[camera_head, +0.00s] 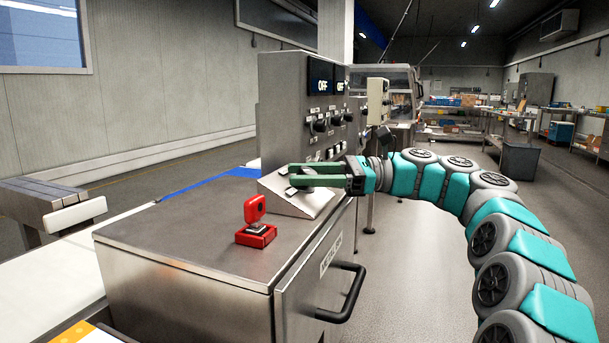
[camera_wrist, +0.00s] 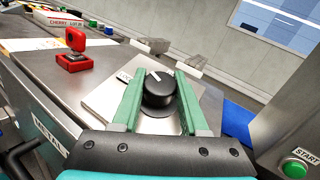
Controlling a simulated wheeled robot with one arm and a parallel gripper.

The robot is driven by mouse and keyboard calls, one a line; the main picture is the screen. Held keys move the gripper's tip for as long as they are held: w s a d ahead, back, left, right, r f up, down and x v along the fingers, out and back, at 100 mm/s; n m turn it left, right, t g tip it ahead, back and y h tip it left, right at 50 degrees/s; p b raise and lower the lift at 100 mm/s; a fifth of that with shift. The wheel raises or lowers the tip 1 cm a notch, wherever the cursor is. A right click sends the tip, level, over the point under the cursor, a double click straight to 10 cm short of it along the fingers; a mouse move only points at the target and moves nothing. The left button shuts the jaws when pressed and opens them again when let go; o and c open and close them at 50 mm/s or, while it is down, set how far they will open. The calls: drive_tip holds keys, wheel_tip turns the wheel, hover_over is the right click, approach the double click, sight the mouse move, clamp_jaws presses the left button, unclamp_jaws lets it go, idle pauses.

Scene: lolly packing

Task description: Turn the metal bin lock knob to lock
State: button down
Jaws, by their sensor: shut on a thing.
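The metal bin (camera_head: 190,290) is a steel cabinet with a black handle (camera_head: 345,297) and a name label on its front. The lock knob is a black round knob (camera_wrist: 158,97) with a white pointer line on top, on a sloped metal panel (camera_wrist: 103,102) on top of the bin. The same panel shows in the head view (camera_head: 318,203). My gripper (camera_head: 293,176) reaches in from the right. In the wrist view its green fingers (camera_wrist: 158,76) are on either side of the knob, shut on it. The fingers mostly hide the knob in the head view.
A red box with its lid up (camera_head: 256,236) stands on the bin top, left of the panel. A control cabinet (camera_head: 285,105) with knobs and displays rises behind the panel. A green START button (camera_wrist: 294,169) is at the wrist view's lower right.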

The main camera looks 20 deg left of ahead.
drive_tip(key=shift+w+r+n+g+h, duration=0.2)
drive_tip(key=shift+w+n+g+h, duration=0.1)
drive_tip(key=shift+w+n+g, duration=0.15)
drive_tip(key=shift+w, duration=0.1)
drive_tip(key=c, duration=1.2)
unclamp_jaws()
drive_tip(key=shift+w+a+r+n+g+h, duration=0.15)
drive_tip(key=shift+w+n+g+h, duration=0.1)
drive_tip(key=shift+w+n+h, duration=0.25)
drive_tip(key=shift+s+f+n+g+h, duration=0.3)
drive_tip(key=shift+s+n+g, duration=0.25)
drive_tip(key=shift+s, duration=0.1)
clamp_jaws()
drive_tip(key=shift+s+d+f+g, duration=0.15)
drive_tip(key=shift+s+d+g, duration=0.05)
drive_tip(key=shift+s+g, duration=0.05)
drive_tip(key=shift+f, duration=0.1)
drive_tip(key=o, duration=0.8)
unclamp_jaws()
drive_tip(key=shift+s+a, duration=0.1)
